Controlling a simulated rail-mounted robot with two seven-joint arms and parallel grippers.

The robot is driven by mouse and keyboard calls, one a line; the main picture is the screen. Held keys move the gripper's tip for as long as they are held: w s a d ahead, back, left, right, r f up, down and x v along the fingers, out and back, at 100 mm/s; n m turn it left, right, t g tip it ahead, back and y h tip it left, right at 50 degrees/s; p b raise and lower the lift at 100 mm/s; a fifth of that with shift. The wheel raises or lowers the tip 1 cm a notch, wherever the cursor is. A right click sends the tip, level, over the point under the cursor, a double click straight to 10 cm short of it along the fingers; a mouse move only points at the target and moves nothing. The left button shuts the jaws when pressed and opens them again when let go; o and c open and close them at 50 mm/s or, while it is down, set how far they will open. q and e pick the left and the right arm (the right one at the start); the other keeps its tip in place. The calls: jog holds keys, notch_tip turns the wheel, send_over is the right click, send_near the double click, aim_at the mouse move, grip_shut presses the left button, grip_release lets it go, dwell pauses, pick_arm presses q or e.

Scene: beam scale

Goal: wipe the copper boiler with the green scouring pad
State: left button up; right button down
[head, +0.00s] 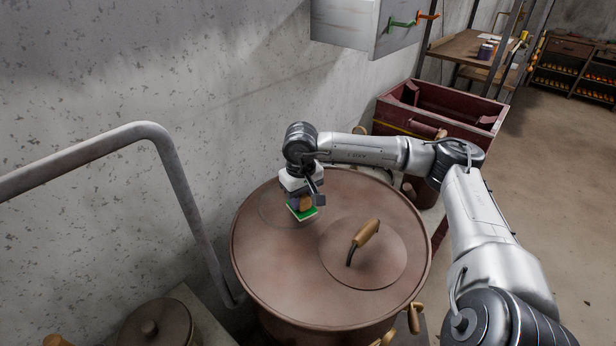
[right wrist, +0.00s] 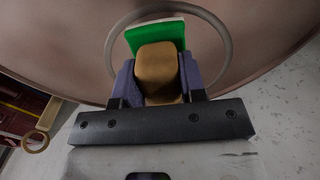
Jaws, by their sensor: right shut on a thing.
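The copper boiler (head: 300,275) is a large round brown vessel with a flat top and a round lid (head: 385,262) that has a wooden handle. My right gripper (head: 304,202) is over the far left part of the top. It is shut on the tan grip block of the green scouring pad (head: 303,213). In the right wrist view the green pad (right wrist: 155,35) shows beyond the tan block, between the fingers, in front of the boiler top (right wrist: 65,45). The pad is at or just above the surface; I cannot tell whether it touches. My left gripper is not in view.
A grey metal rail (head: 165,135) stands at the left by the concrete wall. A smaller lidded pot (head: 155,325) is at the lower left. A dark red crate (head: 450,105) stands behind the boiler. A grey cabinet (head: 345,25) hangs above. The floor at the right is clear.

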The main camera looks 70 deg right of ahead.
jog(key=shift+r+p, duration=0.8)
jog(key=shift+r, duration=1.2)
jog(key=shift+a, duration=0.1)
